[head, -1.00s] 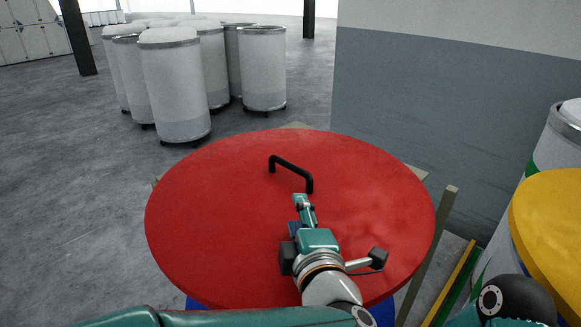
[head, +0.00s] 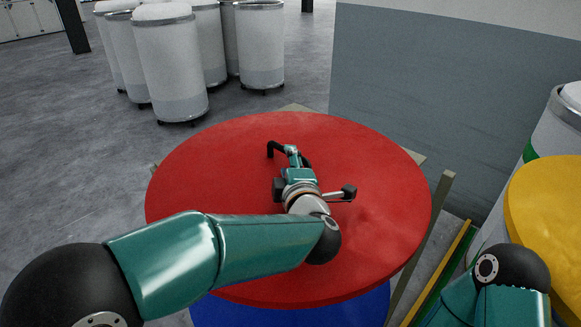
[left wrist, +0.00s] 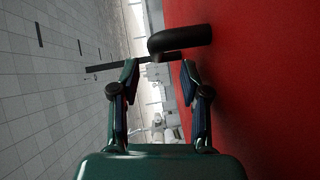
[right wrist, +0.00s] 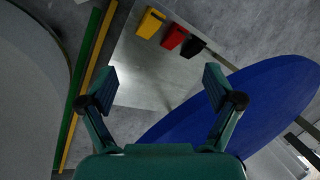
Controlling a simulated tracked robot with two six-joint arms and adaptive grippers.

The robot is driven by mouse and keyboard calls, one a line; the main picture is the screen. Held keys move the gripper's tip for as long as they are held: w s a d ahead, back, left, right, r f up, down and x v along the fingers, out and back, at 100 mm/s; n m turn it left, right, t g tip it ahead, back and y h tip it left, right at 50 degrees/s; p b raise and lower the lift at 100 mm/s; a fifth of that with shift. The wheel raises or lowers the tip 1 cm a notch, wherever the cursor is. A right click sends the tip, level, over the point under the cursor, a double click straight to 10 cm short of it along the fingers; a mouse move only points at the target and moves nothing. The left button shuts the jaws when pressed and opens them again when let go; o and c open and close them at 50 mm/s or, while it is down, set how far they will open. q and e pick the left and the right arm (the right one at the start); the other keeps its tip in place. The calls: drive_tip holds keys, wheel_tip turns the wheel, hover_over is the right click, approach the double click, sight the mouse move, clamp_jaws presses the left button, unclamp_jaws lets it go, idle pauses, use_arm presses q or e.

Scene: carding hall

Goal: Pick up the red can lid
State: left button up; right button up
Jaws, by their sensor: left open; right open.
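The red can lid (head: 230,240) is a large flat disc with a black bar handle (head: 272,149) on its top. It also shows at the right of the left wrist view (left wrist: 270,90), where the handle (left wrist: 185,40) lies just ahead of the fingertips. My left gripper (head: 292,152) is over the lid at the handle and hides part of it. In the left wrist view its fingers (left wrist: 157,75) are apart, with the handle at their tips and nothing clasped. My right gripper (right wrist: 160,85) is open and empty, away from the lid.
A blue disc (head: 300,310) lies below the red lid and shows in the right wrist view (right wrist: 250,100). A yellow lid (head: 550,215) is at the right. White cans (head: 170,70) stand behind. A grey wall (head: 430,100) stands back right. Yellow, red and black bins (right wrist: 173,37) are on a pale surface.

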sight(288, 164)
use_arm(q)
drive_tip(key=p+x, duration=0.1)
drive_tip(key=x, duration=0.3)
drive_tip(key=shift+w+d+r+p, duration=0.1)
drive_tip(key=shift+w+p, duration=0.2)
drive_tip(key=shift+p, duration=0.1)
drive_tip(key=shift+w, duration=0.25)
drive_tip(key=shift+c, duration=0.4)
clamp_jaws()
